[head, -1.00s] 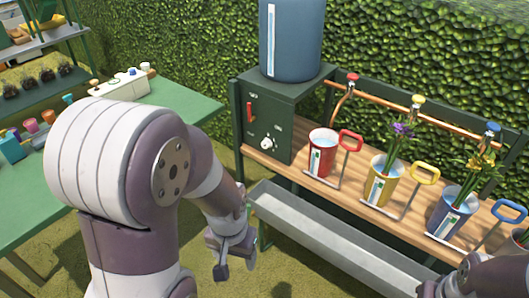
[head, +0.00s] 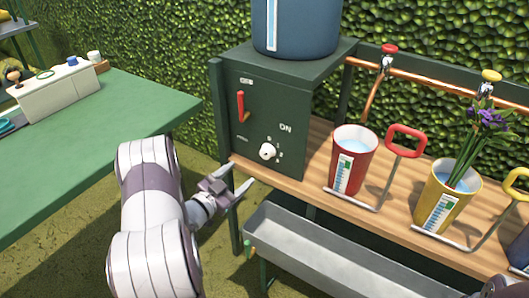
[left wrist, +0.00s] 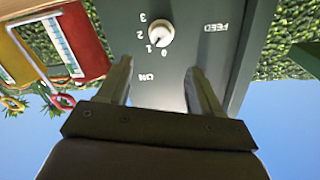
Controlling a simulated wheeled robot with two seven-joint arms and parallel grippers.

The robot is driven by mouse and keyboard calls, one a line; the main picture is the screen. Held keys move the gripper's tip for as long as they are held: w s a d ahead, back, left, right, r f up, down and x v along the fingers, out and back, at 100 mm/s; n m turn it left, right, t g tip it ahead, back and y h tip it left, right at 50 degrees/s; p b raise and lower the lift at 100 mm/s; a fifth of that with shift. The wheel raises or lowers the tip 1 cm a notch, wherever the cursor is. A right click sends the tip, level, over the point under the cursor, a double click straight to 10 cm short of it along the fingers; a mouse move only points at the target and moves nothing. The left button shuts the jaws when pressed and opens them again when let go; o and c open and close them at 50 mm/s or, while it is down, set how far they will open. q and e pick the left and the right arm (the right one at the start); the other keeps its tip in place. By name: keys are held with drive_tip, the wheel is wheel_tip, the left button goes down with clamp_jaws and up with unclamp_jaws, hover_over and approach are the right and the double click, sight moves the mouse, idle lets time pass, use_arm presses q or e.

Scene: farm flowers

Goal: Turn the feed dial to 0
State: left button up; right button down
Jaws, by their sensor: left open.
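The feed dial (head: 267,151) is a white round knob on the front of the dark green cabinet (head: 283,88). In the left wrist view the dial (left wrist: 160,33) appears upside down, with the numbers 0 to 3 around it and the word FEED beside it. I cannot tell which number it points at. My left gripper (head: 238,181) is open and empty, in front of and below the dial, apart from it. In the left wrist view its two fingers (left wrist: 160,75) spread toward the panel, with the dial beyond and between them. Only a sliver of my right arm shows at the bottom right edge.
A red lever (head: 240,106) sits on the same panel, left of the dial. A red bucket (head: 352,160) and a yellow bucket (head: 447,195) stand on the wooden shelf to the right. A grey trough (head: 340,260) runs below. A green table (head: 90,130) is at left.

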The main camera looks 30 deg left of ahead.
sight(264, 154)
use_arm(q)
drive_tip(key=w, duration=0.4)
drive_tip(key=w+d+b, duration=0.1)
drive_tip(key=w, duration=0.2)
drive_tip(key=w+b, duration=0.1)
drive_tip(key=w, duration=0.3)
drive_tip(key=shift+w+d+f, duration=0.2)
drive_tip(key=shift+w+d, duration=0.1)
drive_tip(key=shift+d, duration=0.05)
drive_tip(key=c, duration=0.9)
